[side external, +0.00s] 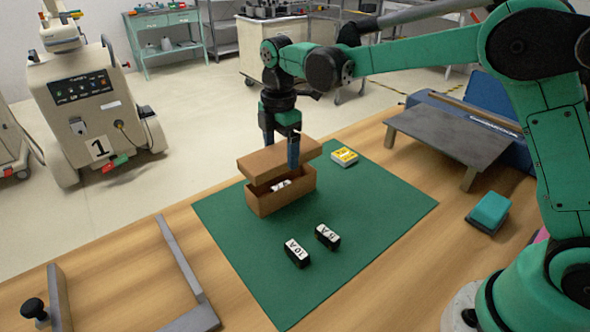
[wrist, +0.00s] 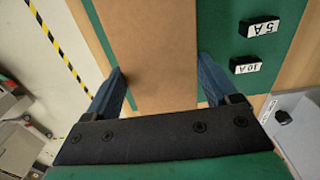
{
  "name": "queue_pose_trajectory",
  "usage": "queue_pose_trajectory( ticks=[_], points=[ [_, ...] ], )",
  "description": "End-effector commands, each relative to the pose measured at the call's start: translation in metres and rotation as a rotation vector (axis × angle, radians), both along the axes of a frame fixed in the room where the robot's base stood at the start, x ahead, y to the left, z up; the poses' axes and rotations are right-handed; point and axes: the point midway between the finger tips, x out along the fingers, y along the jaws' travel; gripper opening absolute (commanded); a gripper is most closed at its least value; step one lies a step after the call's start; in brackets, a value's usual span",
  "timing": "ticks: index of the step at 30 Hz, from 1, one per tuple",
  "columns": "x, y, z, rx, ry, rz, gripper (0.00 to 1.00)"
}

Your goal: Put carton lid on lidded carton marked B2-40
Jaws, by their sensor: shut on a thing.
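The brown carton lid (side external: 272,158) is held above the open brown carton (side external: 268,203) on the green mat. The lid looks tilted, with a gap at the near side through which whitish contents (side external: 281,186) show. I cannot tell whether its far edge touches the carton, and no B2-40 mark is readable. My gripper (side external: 292,153) is shut across the lid's width. In the wrist view the lid (wrist: 150,45) fills the middle between my two blue fingers and hides the carton.
Two black blocks marked 10A (side external: 297,253) and 5A (side external: 327,237) stand on the mat (side external: 375,205) in front of the carton. A yellow box (side external: 344,157) lies behind right. A grey raised plate (side external: 447,135) and a teal-topped block (side external: 489,211) are further right. Grey rails (side external: 185,265) lie left.

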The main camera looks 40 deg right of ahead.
Motion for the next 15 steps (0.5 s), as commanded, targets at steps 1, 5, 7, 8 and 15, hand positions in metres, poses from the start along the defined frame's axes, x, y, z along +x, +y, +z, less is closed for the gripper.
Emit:
queue_pose_trajectory(
  ticks=[1,5,7,8,15],
  points=[
    [0.001,0.000,-0.007,0.000,0.000,0.000,0.31],
    [0.000,0.000,-0.017,0.000,0.000,0.000,0.31],
    [0.000,0.000,-0.027,0.000,0.000,0.000,0.31],
    [0.000,0.000,-0.032,0.000,0.000,0.000,0.31],
    [0.000,0.000,-0.053,0.000,0.000,0.000,0.31]
  ],
)
